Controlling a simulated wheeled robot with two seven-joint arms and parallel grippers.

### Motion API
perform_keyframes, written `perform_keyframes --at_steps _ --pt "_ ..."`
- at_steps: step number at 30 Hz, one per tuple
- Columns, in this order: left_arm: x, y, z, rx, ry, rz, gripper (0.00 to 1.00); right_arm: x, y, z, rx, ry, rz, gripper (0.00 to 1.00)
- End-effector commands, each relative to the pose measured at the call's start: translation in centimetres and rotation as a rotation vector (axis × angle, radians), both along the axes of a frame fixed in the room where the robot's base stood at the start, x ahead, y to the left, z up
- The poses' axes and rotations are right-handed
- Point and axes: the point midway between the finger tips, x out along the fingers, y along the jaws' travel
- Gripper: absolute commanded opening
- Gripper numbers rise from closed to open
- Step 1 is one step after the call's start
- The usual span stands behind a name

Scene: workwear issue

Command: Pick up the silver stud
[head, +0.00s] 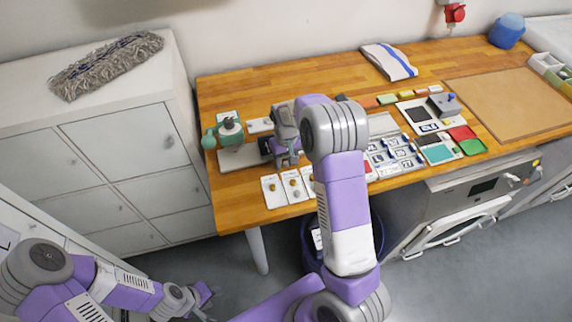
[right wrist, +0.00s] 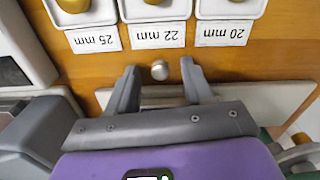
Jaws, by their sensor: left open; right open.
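The silver stud (right wrist: 159,70) is a small round metal piece on the wooden worktop, seen in the right wrist view. It lies between the fingertips of my open right gripper (right wrist: 159,71), with a gap to each finger; I cannot tell their height difference. In the head view my right gripper (head: 287,158) is over the left part of the table, and I cannot make out the stud there. My left gripper (head: 203,302) is low at the bottom left, away from the table, open and empty.
White trays labelled 25 mm (right wrist: 95,39), 22 mm (right wrist: 158,35) and 20 mm (right wrist: 223,34) stand just beyond the stud. A green-handled press (head: 229,130) stands to the left in the head view. The back left of the worktop (head: 290,82) is clear.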

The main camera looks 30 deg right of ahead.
Motion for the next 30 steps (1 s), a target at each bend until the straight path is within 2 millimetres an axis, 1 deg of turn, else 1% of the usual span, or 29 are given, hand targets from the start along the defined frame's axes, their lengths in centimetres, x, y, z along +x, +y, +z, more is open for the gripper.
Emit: perform_keyframes --at_steps 6,8,15,16,17,26,29,30 --pt "0.0 0.0 0.0 0.0 0.0 0.0 0.43 0.0 0.0 -0.1 0.0 0.0 0.0 0.51" --pt "0.0 0.0 0.0 0.0 0.0 0.0 0.43 0.0 0.0 -0.1 0.0 0.0 0.0 0.43" --pt "0.0 0.0 0.0 0.0 0.0 0.0 0.43 0.0 0.0 -0.1 0.0 -0.001 0.0 0.07" --pt "0.0 0.0 0.0 0.0 0.0 0.0 0.43 0.0 0.0 -0.1 0.0 -0.001 0.0 0.02" --pt "0.0 0.0 0.0 0.0 0.0 0.0 0.43 0.0 0.0 -0.1 0.0 -0.001 0.0 0.0" --pt "0.0 0.0 0.0 0.0 0.0 0.0 0.43 0.0 0.0 0.0 0.0 -0.001 0.0 0.0" --pt "0.0 0.0 0.1 0.0 0.0 0.0 0.43 0.1 0.0 0.7 0.0 -0.003 0.0 0.0" --pt "0.0 0.0 0.2 0.0 0.0 0.0 0.43 0.1 0.0 1.3 0.0 -0.004 0.001 0.0"
